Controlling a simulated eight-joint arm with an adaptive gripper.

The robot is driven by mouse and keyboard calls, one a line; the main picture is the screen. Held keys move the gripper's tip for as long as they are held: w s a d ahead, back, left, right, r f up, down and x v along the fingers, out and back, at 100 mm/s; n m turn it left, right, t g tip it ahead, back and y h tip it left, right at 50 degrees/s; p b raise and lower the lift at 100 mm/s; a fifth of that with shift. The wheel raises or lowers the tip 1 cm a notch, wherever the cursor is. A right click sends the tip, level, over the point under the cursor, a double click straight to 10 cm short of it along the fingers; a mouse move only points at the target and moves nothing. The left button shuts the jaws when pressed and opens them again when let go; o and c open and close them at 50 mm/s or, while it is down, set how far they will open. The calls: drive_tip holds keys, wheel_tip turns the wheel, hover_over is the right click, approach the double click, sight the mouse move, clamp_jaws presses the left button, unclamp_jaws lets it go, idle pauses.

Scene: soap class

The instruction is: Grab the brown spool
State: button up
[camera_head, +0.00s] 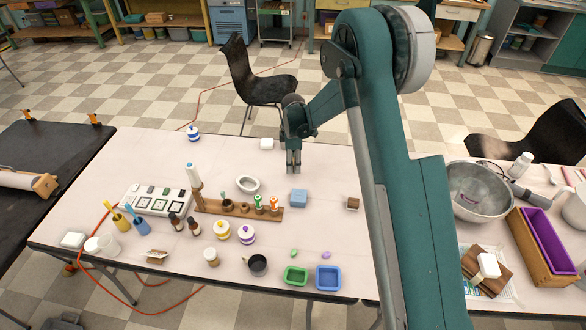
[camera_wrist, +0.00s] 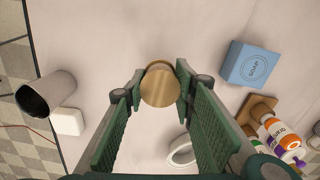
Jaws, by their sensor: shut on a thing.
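The brown spool (camera_wrist: 160,88) shows in the wrist view as a round, light brown end face with a darker rim. It sits between the tips of my gripper (camera_wrist: 160,80), and the green fingers are shut on it from both sides. In the head view my gripper (camera_head: 293,160) points down over the far middle of the table. The spool cannot be made out there. Whether it touches the table is unclear.
A blue soap box (camera_wrist: 252,67) and white oval dish (camera_wrist: 181,152) are nearby. A wooden rack (camera_head: 240,211) holds small bottles.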

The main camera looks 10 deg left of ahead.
wheel_tip(320, 180, up, 7)
drive_tip(key=shift+f, duration=0.15)
